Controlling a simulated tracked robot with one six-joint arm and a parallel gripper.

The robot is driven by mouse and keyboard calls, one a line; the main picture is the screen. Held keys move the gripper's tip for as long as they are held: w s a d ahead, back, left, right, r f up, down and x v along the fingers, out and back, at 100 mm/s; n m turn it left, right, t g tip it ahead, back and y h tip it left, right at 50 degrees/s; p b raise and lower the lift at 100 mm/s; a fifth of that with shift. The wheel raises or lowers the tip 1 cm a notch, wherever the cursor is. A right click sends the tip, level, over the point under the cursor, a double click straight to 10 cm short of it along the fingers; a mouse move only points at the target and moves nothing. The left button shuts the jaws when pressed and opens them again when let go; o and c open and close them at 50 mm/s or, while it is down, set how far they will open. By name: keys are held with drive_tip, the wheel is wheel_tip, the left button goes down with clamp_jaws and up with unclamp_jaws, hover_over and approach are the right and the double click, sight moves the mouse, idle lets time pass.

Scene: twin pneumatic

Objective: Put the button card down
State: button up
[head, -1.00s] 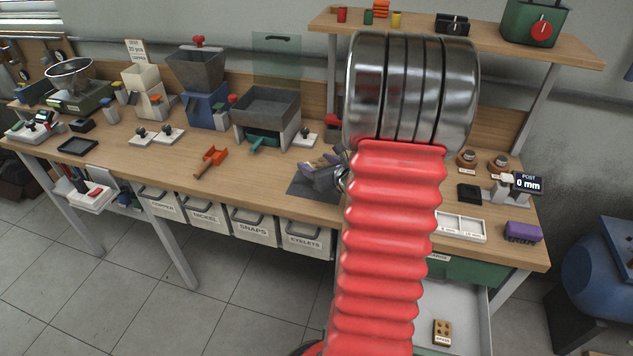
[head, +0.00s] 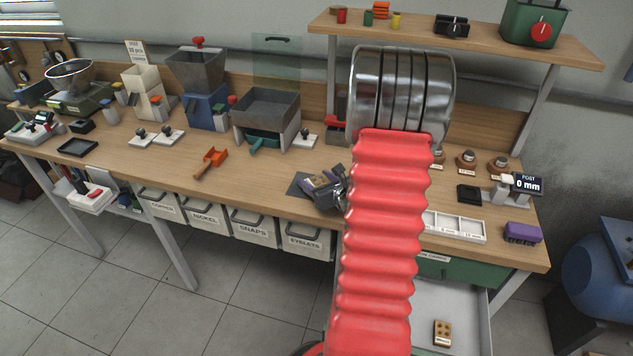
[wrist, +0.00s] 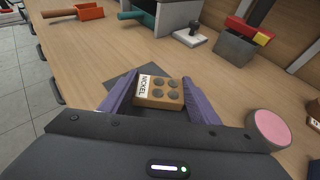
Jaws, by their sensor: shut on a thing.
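The button card (wrist: 172,93) is a tan block with round grey buttons and a white label reading NICKEL. In the wrist view it sits between the purple fingers of my gripper (wrist: 160,98), which is shut on it. The card is over a dark grey mat (wrist: 121,83) on the bench. I cannot tell whether its underside touches the mat. In the head view my gripper (head: 323,190) is low over the mat (head: 297,184), near the bench's front edge. The card is hard to make out there.
An orange scoop (head: 212,160) lies left of the mat. A white divided tray (head: 455,227) and a purple block (head: 522,233) are at the right. Below, an open drawer (head: 462,300) holds another tan card (head: 442,333). Labelled bins (head: 305,240) hang under the bench.

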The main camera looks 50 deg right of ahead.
drive_tip(key=shift+f, duration=0.25)
drive_tip(key=o, duration=1)
drive_tip(key=shift+s+r, duration=0.2)
drive_tip(key=shift+s, duration=0.1)
drive_tip(key=v, duration=1.1)
drive_tip(key=shift+s+a, duration=0.1)
drive_tip(key=shift+s, duration=0.1)
